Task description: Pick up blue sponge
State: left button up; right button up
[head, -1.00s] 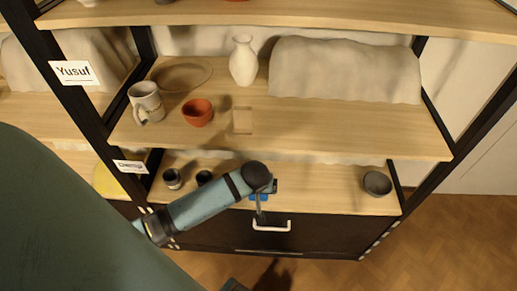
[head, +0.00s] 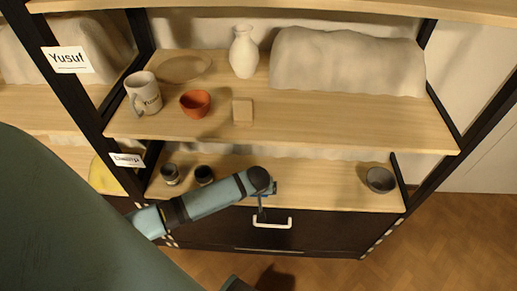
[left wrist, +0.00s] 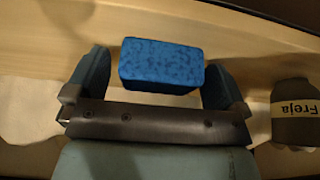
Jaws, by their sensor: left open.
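The blue sponge (left wrist: 161,66) is a speckled block on the lower wooden shelf. In the left wrist view it lies between the two blue fingers of my left gripper (left wrist: 157,66), with a gap on each side. The left gripper is open and holds nothing. In the head view my left gripper (head: 266,190) is at the front edge of the lower shelf, above the white drawer handle. The sponge is almost wholly hidden there by the gripper and wrist. My right gripper is not in view.
A dark jar labelled Freja (left wrist: 296,115) stands right of the gripper in the wrist view. On the lower shelf are two small dark cups (head: 204,175) at left and a grey bowl (head: 380,180) at right. The upper shelf (head: 340,120) holds pottery close above.

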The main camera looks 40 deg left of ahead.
pick_arm(q)
jog(key=c, duration=0.9)
jog(key=shift+r, duration=0.1)
jog(key=shift+r, duration=0.4)
notch_tip(320, 180, up, 3)
jog(key=shift+r+p, duration=0.1)
jog(key=shift+p, duration=0.55)
jog(key=s, duration=0.6)
jog(key=s+a+p, duration=0.1)
jog(key=s, duration=0.5)
jog(key=s+a, duration=0.1)
jog(key=s, duration=0.4)
jog(key=shift+s+a+f+p, duration=0.2)
jog(key=shift+s+f+p, duration=0.1)
jog(key=shift+s+p, duration=0.1)
